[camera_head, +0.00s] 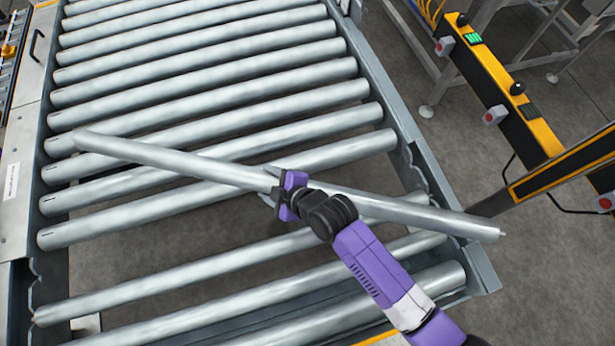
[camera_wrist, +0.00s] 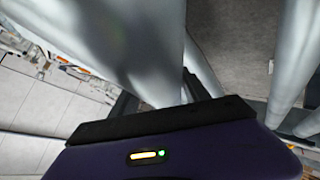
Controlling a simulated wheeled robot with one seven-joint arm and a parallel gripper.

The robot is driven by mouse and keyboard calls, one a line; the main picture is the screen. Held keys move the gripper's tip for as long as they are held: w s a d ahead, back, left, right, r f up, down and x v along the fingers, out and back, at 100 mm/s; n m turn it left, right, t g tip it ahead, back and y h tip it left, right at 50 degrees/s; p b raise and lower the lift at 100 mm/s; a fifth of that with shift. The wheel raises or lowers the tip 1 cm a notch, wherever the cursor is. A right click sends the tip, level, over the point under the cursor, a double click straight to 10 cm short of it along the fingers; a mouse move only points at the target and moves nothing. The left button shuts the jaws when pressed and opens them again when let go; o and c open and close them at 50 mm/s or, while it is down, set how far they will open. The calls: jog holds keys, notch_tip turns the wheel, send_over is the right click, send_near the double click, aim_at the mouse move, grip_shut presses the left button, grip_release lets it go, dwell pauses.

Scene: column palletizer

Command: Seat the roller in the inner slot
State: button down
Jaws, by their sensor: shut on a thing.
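My gripper (camera_head: 279,190) is shut on a long grey metal roller (camera_head: 165,157), near its middle. The roller lies diagonally across the view above the conveyor. Its left end overlaps the fixed rollers near the left rail, and its right end, with a small pin, reaches past the right rail. In the wrist view the held roller (camera_wrist: 115,45) fills the upper left, above the dark finger edge. A wide gap in the roller row, with floor showing, lies below and left of my gripper. Notches show in the left rail (camera_head: 33,268) and right rail (camera_head: 428,182) near this gap.
Several seated rollers (camera_head: 215,90) fill the conveyor beyond the gap. More rollers (camera_head: 200,273) lie on the near side. A yellow and black post (camera_head: 515,105) with buttons stands to the right, with bare floor between it and the conveyor.

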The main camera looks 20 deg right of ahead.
jog(key=s+a+r+n+g+y+b, duration=0.1)
jog(key=a+n+g, duration=0.1)
jog(key=a, duration=0.5)
jog(key=s+a+r+n+g+y+b, duration=0.1)
jog(key=s+a+n+g+y+b, duration=0.1)
jog(key=a, duration=0.5)
jog(key=shift+r+n+g+y, duration=0.3)
jog(key=shift+n+g, duration=0.3)
jog(key=shift+n, duration=0.3)
jog(key=shift+a+f+b, duration=0.1)
jog(key=shift+f+b, duration=0.05)
jog(key=shift+b, duration=0.15)
